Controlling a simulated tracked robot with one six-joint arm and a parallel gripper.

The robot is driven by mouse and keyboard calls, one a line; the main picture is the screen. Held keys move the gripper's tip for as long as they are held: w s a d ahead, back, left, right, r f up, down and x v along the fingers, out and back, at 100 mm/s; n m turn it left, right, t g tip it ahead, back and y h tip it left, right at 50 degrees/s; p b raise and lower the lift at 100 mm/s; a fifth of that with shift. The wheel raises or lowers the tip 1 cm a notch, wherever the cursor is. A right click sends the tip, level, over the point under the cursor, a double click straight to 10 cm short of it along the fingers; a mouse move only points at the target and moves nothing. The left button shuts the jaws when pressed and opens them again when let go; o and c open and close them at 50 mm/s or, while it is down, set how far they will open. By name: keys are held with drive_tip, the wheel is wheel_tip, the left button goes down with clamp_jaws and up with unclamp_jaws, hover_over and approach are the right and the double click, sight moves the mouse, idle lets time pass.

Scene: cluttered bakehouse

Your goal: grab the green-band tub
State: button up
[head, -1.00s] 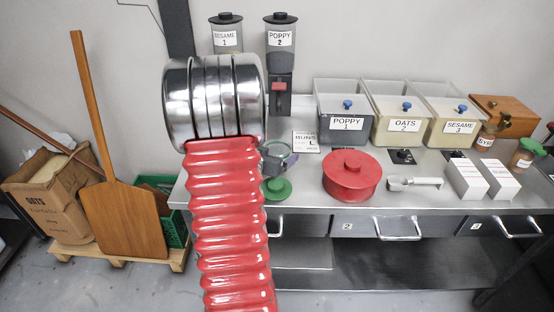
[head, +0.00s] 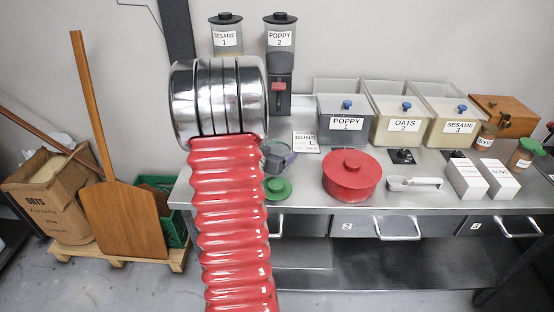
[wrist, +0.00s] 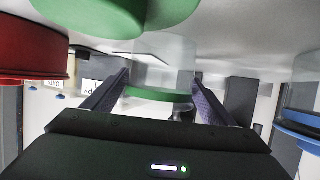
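The green-band tub, clear with a green ring (wrist: 158,95), shows in the wrist view straight ahead, between the tips of my two fingers. My gripper (wrist: 161,74) is open, with one finger on each side of the tub's outline. I cannot tell whether either finger touches it. In the head view my gripper (head: 278,157) is partly hidden behind my red arm, over the left end of the steel counter. There the tub is mostly hidden by the gripper, and its green band cannot be made out.
A green lid (head: 277,188) and a red lidded pot (head: 351,176) sit close by on the counter (head: 310,202). A sign card (head: 306,141) stands behind. A blue-rimmed clear container (wrist: 300,130) is at the right in the wrist view. Dispensers (head: 280,60) stand at the back.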

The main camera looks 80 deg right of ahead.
drive_tip(key=c, duration=0.6)
drive_tip(key=shift+r, duration=0.1)
wheel_tip(320, 180, up, 10)
idle(0.5)
idle(0.4)
